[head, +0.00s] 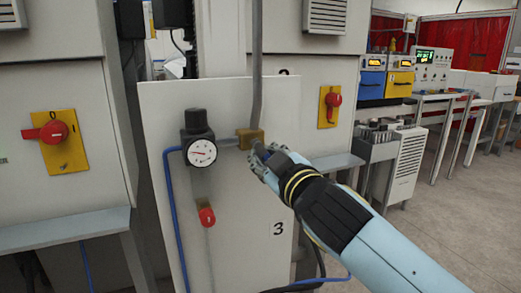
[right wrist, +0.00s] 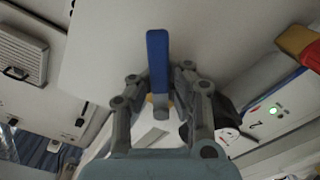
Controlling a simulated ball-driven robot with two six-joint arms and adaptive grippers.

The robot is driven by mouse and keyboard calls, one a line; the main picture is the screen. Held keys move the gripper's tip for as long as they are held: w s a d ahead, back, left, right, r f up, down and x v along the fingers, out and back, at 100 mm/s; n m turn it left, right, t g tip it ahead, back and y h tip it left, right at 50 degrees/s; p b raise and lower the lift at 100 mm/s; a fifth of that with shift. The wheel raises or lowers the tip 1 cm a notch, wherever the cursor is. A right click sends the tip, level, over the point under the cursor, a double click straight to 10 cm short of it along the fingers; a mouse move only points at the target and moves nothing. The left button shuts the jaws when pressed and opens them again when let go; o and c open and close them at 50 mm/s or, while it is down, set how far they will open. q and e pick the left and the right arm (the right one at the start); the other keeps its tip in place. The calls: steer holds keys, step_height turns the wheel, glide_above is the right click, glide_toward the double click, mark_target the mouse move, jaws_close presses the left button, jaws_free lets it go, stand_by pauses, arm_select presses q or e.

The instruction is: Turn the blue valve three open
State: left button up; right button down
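The blue valve lever (right wrist: 158,62) stands upright in the right wrist view, between the two fingers of my right gripper (right wrist: 160,80). Some gap shows beside the lever, so the fingers look open around it, not clamped. In the head view my right gripper (head: 264,160) is at the brass valve body (head: 250,138) on the white panel marked 3 (head: 277,228). It hides most of the lever there; only a bit of blue shows near the fingers. My left gripper is not in view.
A black regulator with a round gauge (head: 202,152) sits left of the valve, joined by a pipe. A red handle (head: 207,216) is below it. A grey vertical pipe (head: 257,75) rises from the valve. Red switches on yellow plates (head: 68,142) (head: 329,106) flank the panel.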

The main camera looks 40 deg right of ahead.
steer(key=n+p, duration=0.1)
steer(key=n, duration=0.1)
steer(key=n+p, duration=0.1)
steer(key=d+n+p, duration=0.1)
steer(key=n, duration=0.1)
steer(key=shift+s+r+n, duration=0.25)
steer(key=shift+r+n, duration=0.05)
steer(key=shift+r, duration=0.1)
steer(key=shift+d+r+n+p, duration=0.1)
steer(key=shift+r+n+p, duration=0.2)
steer(key=shift+n+p, duration=0.85)
steer(key=shift+d+r+n+p, duration=0.1)
steer(key=shift+r+n+p, duration=0.15)
steer(key=shift+n+p, duration=0.85)
steer(key=shift+n+b, duration=0.35)
steer(key=shift+n, duration=0.1)
steer(key=c, duration=1.9)
jaws_free()
steer(key=shift+s, duration=0.1)
steer(key=o, duration=0.6)
steer(key=shift+s+a+r, duration=0.2)
steer(key=shift+s+r, duration=0.1)
steer(key=shift+o, duration=0.2)
steer(key=shift+w+d, duration=0.1)
steer(key=shift+w, duration=0.1)
steer(key=v, duration=1.2)
